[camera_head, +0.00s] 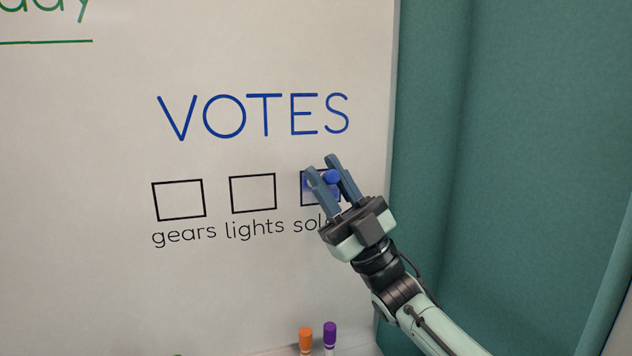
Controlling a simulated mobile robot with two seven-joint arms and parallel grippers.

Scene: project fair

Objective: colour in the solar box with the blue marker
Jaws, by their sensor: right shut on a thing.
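The whiteboard (100,120) shows "VOTES" in blue above a row of black-outlined boxes. The solar box (305,199) is the rightmost; its label is partly hidden by my right gripper. Some blue shading shows inside the box, around the fingers; the rest is covered. My right gripper (325,172) is at this box, shut on the blue marker (331,177), whose blue end shows between the fingers. I cannot tell whether its tip touches the board. My left gripper is out of view.
The gears box (178,200) and the lights box (253,193) are empty outlines to the left. An orange marker (306,340) and a purple marker (330,335) stand at the board's bottom edge. A teal curtain (500,130) hangs right of the board.

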